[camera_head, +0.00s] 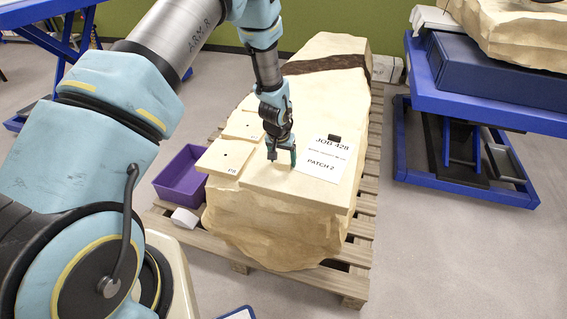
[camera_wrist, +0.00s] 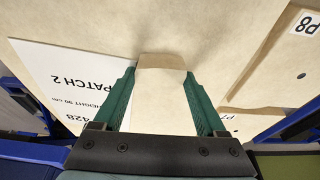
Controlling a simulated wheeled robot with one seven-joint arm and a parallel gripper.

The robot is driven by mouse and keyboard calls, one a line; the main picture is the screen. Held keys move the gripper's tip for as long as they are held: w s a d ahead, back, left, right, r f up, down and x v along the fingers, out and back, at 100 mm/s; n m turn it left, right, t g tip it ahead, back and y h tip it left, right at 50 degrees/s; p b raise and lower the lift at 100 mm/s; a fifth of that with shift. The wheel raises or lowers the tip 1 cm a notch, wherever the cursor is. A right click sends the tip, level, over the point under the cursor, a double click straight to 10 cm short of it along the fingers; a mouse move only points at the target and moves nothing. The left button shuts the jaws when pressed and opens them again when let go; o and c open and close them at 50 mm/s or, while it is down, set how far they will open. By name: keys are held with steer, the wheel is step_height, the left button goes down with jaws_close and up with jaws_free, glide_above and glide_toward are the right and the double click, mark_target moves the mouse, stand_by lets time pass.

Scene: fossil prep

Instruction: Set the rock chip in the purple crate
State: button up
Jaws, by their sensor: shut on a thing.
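My gripper (camera_head: 282,157) is over the top of the large tan rock block (camera_head: 270,235), fingers pointing down close to its front slab. In the wrist view, its green fingers (camera_wrist: 160,76) are shut on a tan rock chip (camera_wrist: 164,100), one finger on each side. In the head view the chip is too small and too like the stone to make out. I cannot tell whether it touches the slab below. The purple crate (camera_head: 170,192) stands on the pallet to the left of the block, its inside partly visible and apparently empty.
A white sheet reading "PATCH 2" (camera_head: 322,160) lies on the block, beside a small black object (camera_head: 334,139). Flat tan plates (camera_head: 222,158) lie near the crate side. A white lump (camera_head: 185,219) sits on the wooden pallet (camera_head: 345,285). A blue lift table (camera_head: 470,105) stands right.

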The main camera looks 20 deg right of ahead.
jaws_close()
